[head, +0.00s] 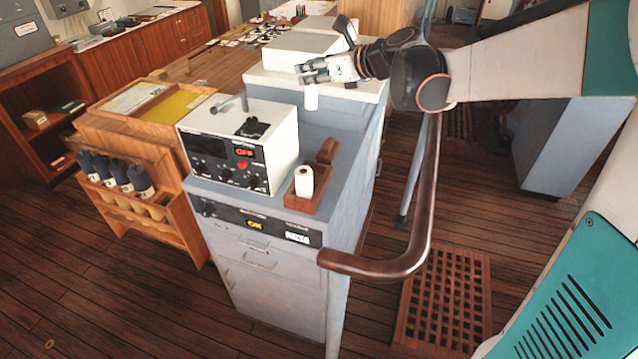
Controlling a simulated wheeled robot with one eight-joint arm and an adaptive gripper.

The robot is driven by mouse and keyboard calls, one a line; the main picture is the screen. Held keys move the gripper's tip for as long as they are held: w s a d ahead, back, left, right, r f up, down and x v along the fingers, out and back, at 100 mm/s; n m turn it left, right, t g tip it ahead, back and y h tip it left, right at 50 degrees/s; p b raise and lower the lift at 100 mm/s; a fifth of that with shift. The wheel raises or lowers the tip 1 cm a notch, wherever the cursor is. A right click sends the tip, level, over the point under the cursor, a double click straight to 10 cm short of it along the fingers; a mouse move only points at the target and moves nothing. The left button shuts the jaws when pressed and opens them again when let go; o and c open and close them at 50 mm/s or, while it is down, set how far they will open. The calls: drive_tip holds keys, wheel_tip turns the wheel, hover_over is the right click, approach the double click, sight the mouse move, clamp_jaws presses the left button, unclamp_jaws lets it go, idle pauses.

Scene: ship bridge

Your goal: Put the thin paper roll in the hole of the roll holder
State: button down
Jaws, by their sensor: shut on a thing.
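My gripper (312,72) is shut on a small white cylinder (311,98), which looks like the thin paper roll. The roll hangs roughly upright below the fingers, its top hidden by them. It appears in front of a white-topped raised unit, above the grey console. A small brown wooden holder (319,201) sits on the console's front right, below the gripper in the picture. A thicker white roll (304,181) stands upright in its front part. A raised brown part (327,150) is behind it. I cannot make out a free hole in the holder.
A white instrument box (275,165) with a red display stands left of the holder. A wooden rack (150,224) with several dark rolls is at the left. A brown handrail (375,267) curves along the console's right side. Wooden floor is free in front.

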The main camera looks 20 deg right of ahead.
sight(316, 90)
wheel_tip(316, 90, down, 5)
drive_tip(key=b, duration=0.3)
drive_tip(key=shift+d+r+b, duration=0.1)
drive_tip(key=shift+b, duration=0.25)
wheel_tip(316, 90, down, 20)
drive_tip(key=b, duration=0.6)
drive_tip(key=shift+r, duration=0.4)
drive_tip(key=c, duration=1.4)
unclamp_jaws()
drive_tip(key=shift+o, duration=0.2)
drive_tip(key=shift+r, duration=0.1)
drive_tip(key=p+v, duration=0.3)
drive_tip(key=v, duration=0.9)
